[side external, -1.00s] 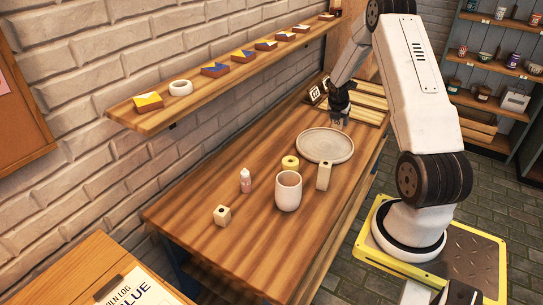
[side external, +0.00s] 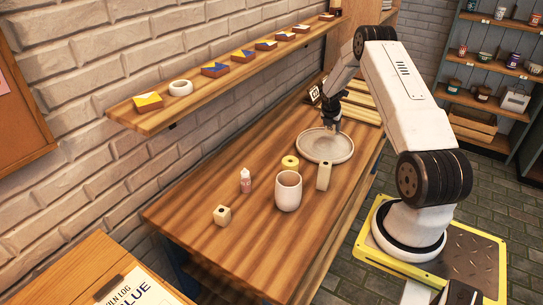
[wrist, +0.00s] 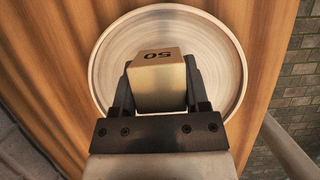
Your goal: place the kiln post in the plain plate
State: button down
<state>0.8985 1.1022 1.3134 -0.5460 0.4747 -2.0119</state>
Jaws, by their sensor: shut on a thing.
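A round plain pale plate (side external: 326,149) lies flat on the wooden table; its raised rim also shows in the wrist view (wrist: 233,62). My gripper (side external: 332,122) is over the far part of the plate, pointing down. In the wrist view my gripper (wrist: 160,95) is shut on a beige square kiln post (wrist: 160,88) marked "50". The post is seen end-on between the fingers, in front of the plate. Whether its lower end touches the plate cannot be told.
A tall beige post (side external: 323,177) stands near the plate's front edge, next to a cream cup (side external: 288,190) and a yellow ring (side external: 290,162). A wall shelf (side external: 200,92) holds painted tiles.

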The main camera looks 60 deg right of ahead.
aim_at(330, 133)
jog(key=shift+w+d+f, duration=0.1)
jog(key=shift+w+f, duration=0.05)
jog(key=shift+f, duration=1.6)
jog(key=shift+f, duration=0.1)
jog(key=shift+c, duration=0.4)
grip_release()
jog(key=v, duration=1.2)
